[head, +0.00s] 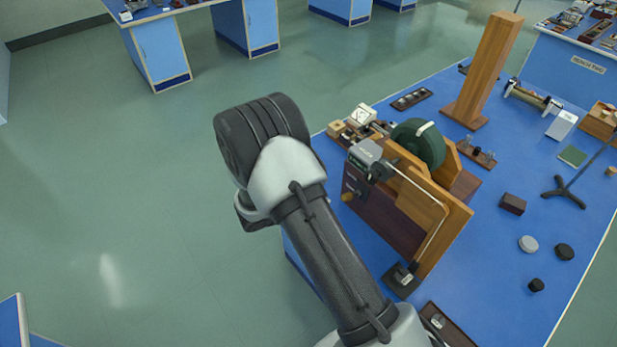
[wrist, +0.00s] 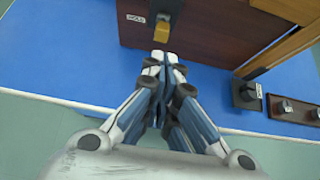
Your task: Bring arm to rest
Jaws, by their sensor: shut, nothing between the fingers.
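My gripper (wrist: 165,65) shows in the wrist view with its fingers together and nothing between them. Its tips point at the front of a dark brown box, just below a yellow knob (wrist: 161,31); I cannot tell whether they touch it. In the head view my arm reaches up from the bottom and bends beside the left edge of the blue bench. The fingers are hidden there. The dark brown box (head: 369,212) is part of a wooden apparatus with a dark green wheel (head: 418,145), right of my arm.
The blue bench (head: 480,280) also bears a tall wooden post (head: 487,70), a black stand (head: 566,190) and several small blocks and discs. A small base (head: 403,280) stands close to my forearm. Open floor (head: 90,190) lies to the left, with other benches behind.

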